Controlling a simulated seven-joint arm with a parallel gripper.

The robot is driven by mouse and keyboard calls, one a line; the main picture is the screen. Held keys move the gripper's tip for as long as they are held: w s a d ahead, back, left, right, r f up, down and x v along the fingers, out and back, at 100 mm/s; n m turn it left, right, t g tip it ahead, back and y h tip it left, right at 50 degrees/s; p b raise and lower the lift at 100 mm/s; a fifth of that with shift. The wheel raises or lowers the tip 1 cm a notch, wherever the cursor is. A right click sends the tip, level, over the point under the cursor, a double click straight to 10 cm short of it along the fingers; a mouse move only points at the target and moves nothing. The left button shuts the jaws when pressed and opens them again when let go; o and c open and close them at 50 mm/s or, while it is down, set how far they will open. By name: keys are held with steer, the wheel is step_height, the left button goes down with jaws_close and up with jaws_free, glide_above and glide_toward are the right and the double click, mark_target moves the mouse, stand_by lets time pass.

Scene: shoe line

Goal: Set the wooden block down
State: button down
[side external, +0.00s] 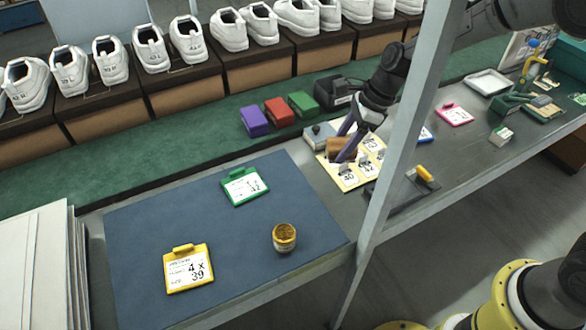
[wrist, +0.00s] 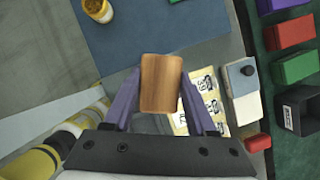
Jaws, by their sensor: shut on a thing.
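The wooden block (wrist: 161,83) is brown with visible grain and sits between the two purple fingers of my gripper (wrist: 160,95) in the wrist view. My gripper is shut on it. In the side view the wooden block (side external: 340,147) is held above the cream card with numbered labels (side external: 347,178), and my gripper (side external: 346,150) points downward there. The block hides part of the card. I cannot tell the exact height of the block above the card.
A blue mat (side external: 140,225) holds a yellow tag (side external: 188,270), a green tag (side external: 243,187) and a small jar (side external: 284,238). Purple (side external: 254,121), red (side external: 279,112) and green (side external: 303,104) blocks stand behind. A grey upright post (side external: 400,150) stands close to my arm.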

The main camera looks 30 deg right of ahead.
steer(key=shift+a+f, duration=0.3)
steer(key=shift+a, duration=0.2)
steer(key=w+a+f, duration=0.1)
steer(key=w+f, duration=0.2)
steer(key=w, duration=0.1)
steer(key=w+a+f, duration=0.2)
steer(key=w+f, duration=0.1)
steer(key=w, duration=0.1)
steer(key=w+a+f, duration=0.1)
steer(key=w+f, duration=0.2)
steer(key=w, duration=0.1)
steer(key=shift+w+a+f, duration=0.2)
steer(key=shift+w+f, duration=0.1)
steer(key=shift+w, duration=0.05)
steer(key=shift+w+f, duration=0.1)
steer(key=shift+f, duration=1.6)
steer(key=shift+f, duration=0.15)
steer(key=shift+c, duration=1)
jaws_free()
steer(key=v, duration=1.2)
